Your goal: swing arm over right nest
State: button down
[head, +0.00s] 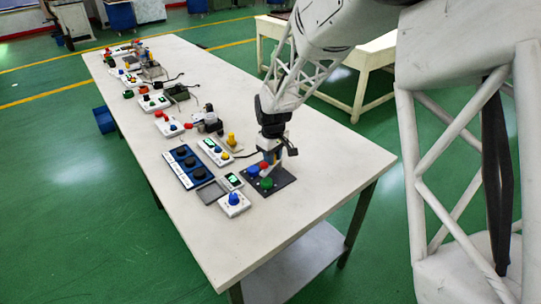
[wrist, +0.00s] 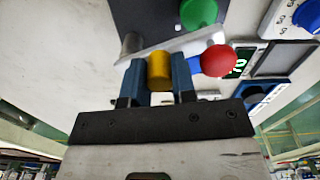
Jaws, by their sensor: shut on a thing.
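My gripper (head: 272,160) is over the dark plate (head: 286,181) near the table's front right edge. In the wrist view my gripper (wrist: 158,75) has its blue fingers on either side of a yellow cylinder (wrist: 158,70) and is shut on it. A pale bar (wrist: 190,42) runs just beyond the cylinder, by a grey post (wrist: 130,42). A green dome (wrist: 199,12) is on the dark plate, and a red ball (wrist: 218,60) lies right of the fingers. The head view also shows a blue dome (head: 253,170). I cannot tell which part is the right nest.
Left of the plate are a blue panel with black knobs (head: 184,165), a grey tray (head: 210,192) and a white box with a blue button (head: 234,203). A yellow knob (head: 232,139) stands behind. The white table (head: 290,230) is bare at the front right.

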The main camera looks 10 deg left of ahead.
jog(key=shift+d+n, duration=0.15)
jog(key=shift+n, duration=0.35)
jog(key=c, duration=1.2)
grip_release()
jog(key=shift+r, duration=0.15)
jog(key=shift+r, duration=3.8)
jog(key=shift+s+d, duration=0.1)
